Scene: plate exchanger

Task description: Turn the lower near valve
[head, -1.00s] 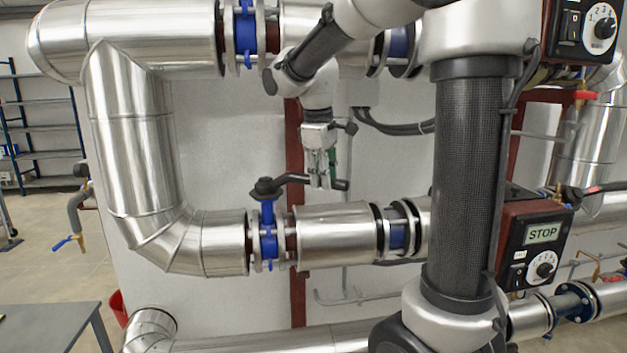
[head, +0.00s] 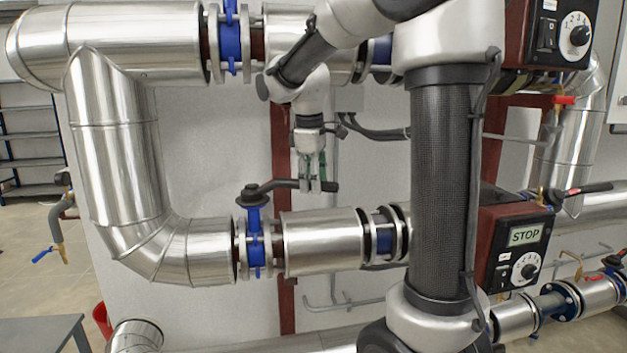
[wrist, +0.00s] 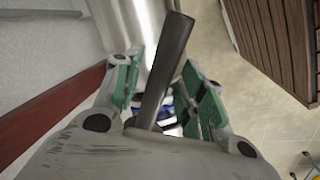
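The lower near valve has a blue body (head: 255,235) on the lower insulated pipe, with a black lever (head: 285,184) on top. The lever points right, roughly along the pipe. My gripper (head: 317,186) points down at the lever's outer part, with the lever's end sticking out to its right. In the wrist view, the lever (wrist: 168,65) runs between my two green-padded fingers, and my gripper (wrist: 163,75) is open around it. A gap shows on each side of the lever near the fingertips. Whether either finger touches it lower down is hard to tell.
Above is another blue valve (head: 231,40) on the upper pipe. A red-brown post (head: 283,135) and dark cables (head: 375,130) are behind my gripper. A control box with a STOP display (head: 524,236) is at right. A grey table (head: 40,335) is at lower left.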

